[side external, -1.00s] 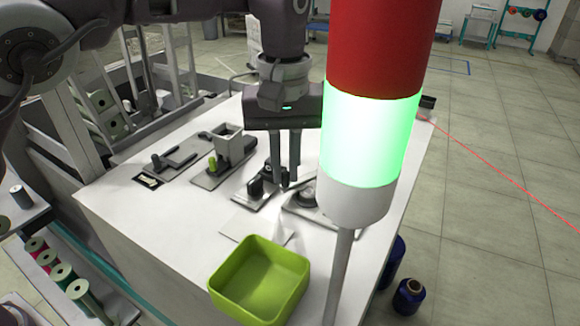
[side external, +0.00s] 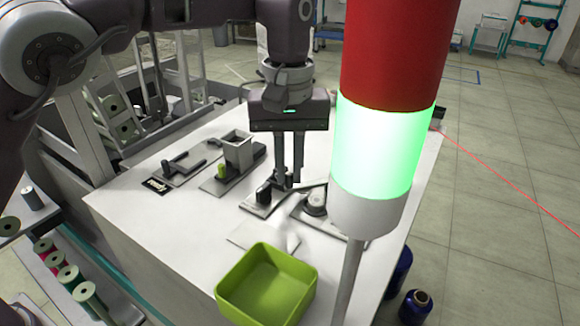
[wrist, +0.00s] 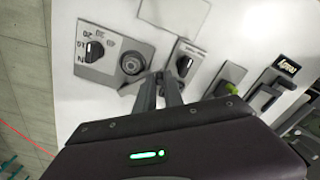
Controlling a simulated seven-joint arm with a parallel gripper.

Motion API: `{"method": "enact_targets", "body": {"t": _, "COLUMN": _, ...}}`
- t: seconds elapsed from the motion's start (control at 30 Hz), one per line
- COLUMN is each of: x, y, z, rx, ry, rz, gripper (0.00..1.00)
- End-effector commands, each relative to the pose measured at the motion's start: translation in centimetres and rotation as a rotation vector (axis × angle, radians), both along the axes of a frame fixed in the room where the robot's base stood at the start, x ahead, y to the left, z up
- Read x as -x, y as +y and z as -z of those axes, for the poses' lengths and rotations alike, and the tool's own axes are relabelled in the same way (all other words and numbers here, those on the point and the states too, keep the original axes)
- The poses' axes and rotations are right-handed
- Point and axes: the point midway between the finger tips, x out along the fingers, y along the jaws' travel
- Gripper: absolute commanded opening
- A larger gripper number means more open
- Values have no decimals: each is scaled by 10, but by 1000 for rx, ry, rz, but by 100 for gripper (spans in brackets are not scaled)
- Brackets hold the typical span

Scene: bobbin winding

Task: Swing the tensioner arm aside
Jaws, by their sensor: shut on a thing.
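My gripper (side external: 287,182) points down at the bench, its two fingers close together around a small part by the plate with the round grey disc (side external: 316,202). A thin light-grey bar, apparently the tensioner arm (side external: 312,187), runs from the fingers toward that plate. In the wrist view the fingertips (wrist: 163,76) are beside the round disc (wrist: 132,63), and a short grey bar (wrist: 130,88) reaches toward them. The fingers hide what is between them. In the side view the tower light covers the plate's right part.
A plate with a black knob (side external: 264,194) is just left of the fingers. A grey hopper block (side external: 238,150) and a black-handled lever (side external: 182,160) stand farther left. A green bin (side external: 265,285) sits at the front. The tower light (side external: 388,140) stands close to the camera.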

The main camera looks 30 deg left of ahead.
Motion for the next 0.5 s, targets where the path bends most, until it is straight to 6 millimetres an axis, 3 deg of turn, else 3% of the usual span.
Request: {"method": "enact_targets", "body": {"t": 0.5, "x": -14, "y": 12, "z": 0, "rx": -1, "ry": 2, "rz": -3, "gripper": 0}}
